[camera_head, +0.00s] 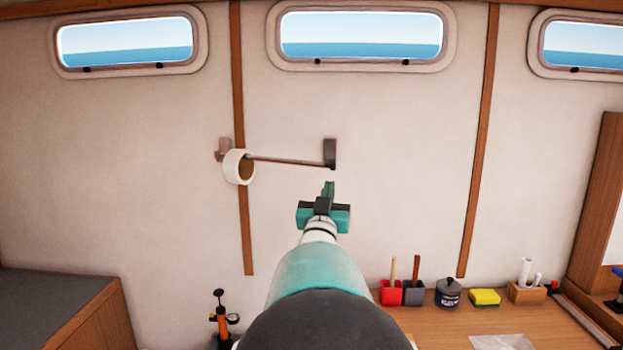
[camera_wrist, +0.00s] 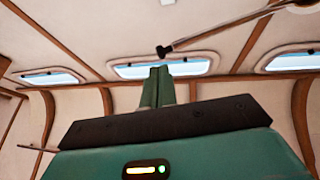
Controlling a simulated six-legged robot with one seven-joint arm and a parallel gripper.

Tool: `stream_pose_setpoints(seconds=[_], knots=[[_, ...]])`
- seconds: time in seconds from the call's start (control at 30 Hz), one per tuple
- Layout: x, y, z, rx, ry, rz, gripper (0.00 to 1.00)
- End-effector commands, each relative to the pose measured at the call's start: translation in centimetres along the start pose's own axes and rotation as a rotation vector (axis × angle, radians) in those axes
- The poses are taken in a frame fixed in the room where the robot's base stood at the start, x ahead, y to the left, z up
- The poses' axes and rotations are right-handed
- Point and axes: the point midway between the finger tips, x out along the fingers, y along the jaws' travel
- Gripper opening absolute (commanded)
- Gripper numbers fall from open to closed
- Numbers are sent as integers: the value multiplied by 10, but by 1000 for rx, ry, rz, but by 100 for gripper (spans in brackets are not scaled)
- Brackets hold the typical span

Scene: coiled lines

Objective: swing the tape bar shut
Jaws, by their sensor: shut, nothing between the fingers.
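The tape bar (camera_head: 290,161) is a thin brown rod on the wall, running right from a bracket (camera_head: 223,147) at its left end. A white tape roll (camera_head: 238,167) hangs around it near that bracket. Its right end lines up with a dark block (camera_head: 330,153) in the head view.
A wooden desk (camera_head: 435,328) at the lower right holds a red cup (camera_head: 391,293), a grey cup (camera_head: 414,294), a dark pot (camera_head: 448,293) and a yellow sponge (camera_head: 485,297). Windows (camera_head: 361,35) line the wall above. The wall around the bar is mostly clear.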

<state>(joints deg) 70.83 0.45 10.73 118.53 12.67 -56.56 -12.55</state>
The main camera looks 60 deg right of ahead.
Motion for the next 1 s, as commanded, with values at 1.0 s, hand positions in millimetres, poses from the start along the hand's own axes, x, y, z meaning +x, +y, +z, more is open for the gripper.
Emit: stream_pose_setpoints(seconds=[1.0], knots=[[79,8,14,41,7,-75,0]])
